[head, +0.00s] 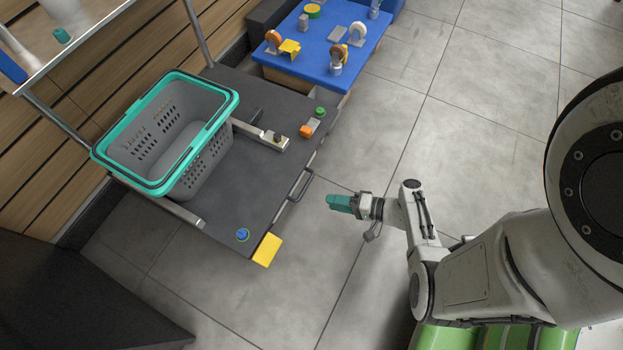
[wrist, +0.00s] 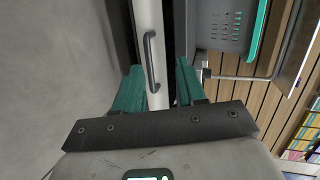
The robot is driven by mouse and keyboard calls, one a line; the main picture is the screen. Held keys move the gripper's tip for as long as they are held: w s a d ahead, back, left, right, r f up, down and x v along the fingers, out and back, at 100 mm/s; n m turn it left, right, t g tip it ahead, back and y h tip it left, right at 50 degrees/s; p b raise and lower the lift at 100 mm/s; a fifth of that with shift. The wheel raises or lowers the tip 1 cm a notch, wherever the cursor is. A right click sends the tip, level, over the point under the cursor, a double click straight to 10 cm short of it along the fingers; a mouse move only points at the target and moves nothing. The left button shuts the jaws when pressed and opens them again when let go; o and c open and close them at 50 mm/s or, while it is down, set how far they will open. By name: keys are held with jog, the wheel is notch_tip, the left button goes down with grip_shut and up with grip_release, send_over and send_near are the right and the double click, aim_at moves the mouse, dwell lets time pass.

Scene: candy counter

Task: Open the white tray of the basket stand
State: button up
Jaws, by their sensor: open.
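The basket stand has a dark top (head: 232,190) with a dark bar handle (head: 300,185) at its front edge. In the wrist view, the white tray front (wrist: 149,18) runs up the picture between dark edges, and its handle (wrist: 151,62) stands out from it. The tray looks shut. My gripper (head: 340,203) has teal fingers and is in front of the stand, to the right of the handle and apart from it. In the wrist view my gripper (wrist: 158,88) is open and empty, with the handle lying ahead between its two fingers.
A grey basket (head: 190,150) with a teal rim stands on the top. A blue table (head: 310,50) with tape dispensers stands behind. A yellow block (head: 267,250) and a blue knob (head: 242,235) are at the near corner. The floor (head: 440,120) at right is clear.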

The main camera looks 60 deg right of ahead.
notch_tip(320, 180, down, 4)
jog(key=d+m+t+h+b, duration=0.1)
jog(key=d+m+h+b, duration=0.1)
jog(key=d+m+h, duration=0.1)
jog(key=b+x, duration=0.2)
jog(key=x, duration=0.8)
jog(key=shift+a+r+b, duration=0.15)
jog(key=shift+b, duration=0.2)
jog(key=shift+w, duration=0.15)
jog(key=shift+c, duration=0.2)
grip_shut()
